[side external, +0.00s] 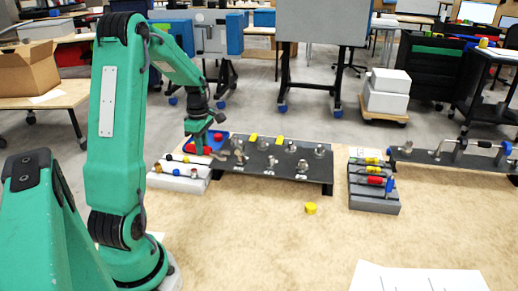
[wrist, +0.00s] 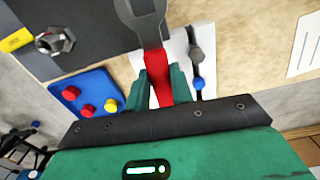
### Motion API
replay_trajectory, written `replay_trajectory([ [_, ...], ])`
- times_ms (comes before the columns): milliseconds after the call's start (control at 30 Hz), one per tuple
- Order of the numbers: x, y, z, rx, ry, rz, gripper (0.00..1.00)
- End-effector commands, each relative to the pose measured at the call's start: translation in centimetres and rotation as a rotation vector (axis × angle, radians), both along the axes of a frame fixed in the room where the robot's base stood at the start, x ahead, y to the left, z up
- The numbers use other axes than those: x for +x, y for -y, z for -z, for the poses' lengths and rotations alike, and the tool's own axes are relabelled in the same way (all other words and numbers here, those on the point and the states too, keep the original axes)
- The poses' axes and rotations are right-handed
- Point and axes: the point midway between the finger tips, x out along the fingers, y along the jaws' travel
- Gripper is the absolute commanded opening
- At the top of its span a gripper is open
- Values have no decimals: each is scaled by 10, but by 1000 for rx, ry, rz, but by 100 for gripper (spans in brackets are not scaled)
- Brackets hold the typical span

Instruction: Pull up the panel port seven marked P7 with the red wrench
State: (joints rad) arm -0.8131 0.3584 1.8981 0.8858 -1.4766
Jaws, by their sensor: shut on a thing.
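In the wrist view, the red-handled wrench (wrist: 154,63) is between the green fingers of my gripper (wrist: 163,88). The gripper is shut on the red handle, and the grey open-ended head points away towards the top edge. The black port panel (side external: 285,182) stands on the table in the side view, with several metal fittings on top. My gripper (side external: 203,147) is at the panel's left end, above the white rack. Part of the panel (wrist: 95,18) shows in the wrist view with one hex fitting (wrist: 54,41). Port markings are too small to read, so I cannot identify P7.
A blue tray (wrist: 84,77) with red and yellow pieces lies beside the panel. The white rack (side external: 178,183) is below my gripper. A grey tool rack (side external: 375,204), a yellow cap (side external: 311,208) and another panel (side external: 440,158) lie rightward.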

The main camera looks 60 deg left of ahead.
Motion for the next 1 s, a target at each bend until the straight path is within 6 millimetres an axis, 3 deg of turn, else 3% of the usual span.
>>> replay_trajectory([
  [267,1,-1,-9,2,2,0,0],
  [800,1,-1,-63,2,2,0,0],
  [1000,0,0,-70,0,0,0,0],
])
